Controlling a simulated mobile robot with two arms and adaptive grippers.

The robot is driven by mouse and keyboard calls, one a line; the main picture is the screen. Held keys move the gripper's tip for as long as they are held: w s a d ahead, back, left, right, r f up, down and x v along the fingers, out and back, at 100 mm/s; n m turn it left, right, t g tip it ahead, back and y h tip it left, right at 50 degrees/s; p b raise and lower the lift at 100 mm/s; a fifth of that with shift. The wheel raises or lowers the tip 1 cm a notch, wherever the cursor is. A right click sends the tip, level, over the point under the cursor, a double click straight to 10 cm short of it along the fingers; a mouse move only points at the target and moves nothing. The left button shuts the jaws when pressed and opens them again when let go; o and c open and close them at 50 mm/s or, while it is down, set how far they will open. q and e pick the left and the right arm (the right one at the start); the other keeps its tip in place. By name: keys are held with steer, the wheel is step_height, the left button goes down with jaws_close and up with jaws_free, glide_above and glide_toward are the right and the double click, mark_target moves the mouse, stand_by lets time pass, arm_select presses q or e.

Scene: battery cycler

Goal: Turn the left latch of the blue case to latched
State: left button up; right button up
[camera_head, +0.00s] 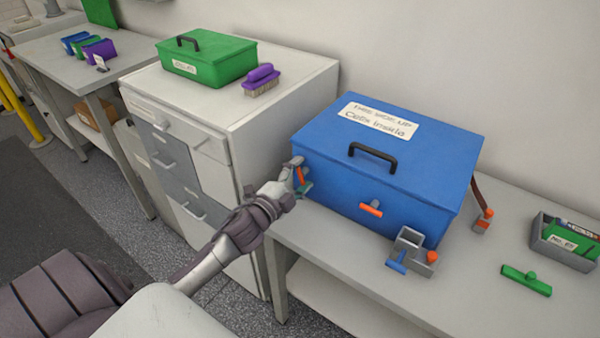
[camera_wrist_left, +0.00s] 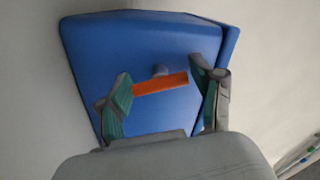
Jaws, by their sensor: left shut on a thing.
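The blue case (camera_head: 385,155) stands closed on the grey bench, with a black handle and a white label on its lid. Its left latch (camera_head: 300,175) is an orange bar on the case's left side. In the left wrist view the latch bar (camera_wrist_left: 160,84) lies nearly level on a grey pivot, against the blue side wall (camera_wrist_left: 150,50). My left gripper (camera_head: 301,177) is at that side, shut on the latch bar. In the left wrist view its green-padded fingers (camera_wrist_left: 165,92) are at the bar's two ends. My right gripper is not in view.
Another orange latch (camera_head: 371,209) is on the case's front. A grey fixture (camera_head: 408,248) with blue and orange parts stands before it. A green part (camera_head: 526,280) and a grey bin (camera_head: 565,243) are on the right. A white cabinet (camera_head: 285,85) stands close on the left.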

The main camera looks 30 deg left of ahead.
arm_select(q)
steer(key=shift+m, duration=2)
steer(key=o, duration=1.2)
steer(key=shift+c, duration=0.2)
steer(key=s, duration=1.2)
steer(key=shift+a, duration=0.2)
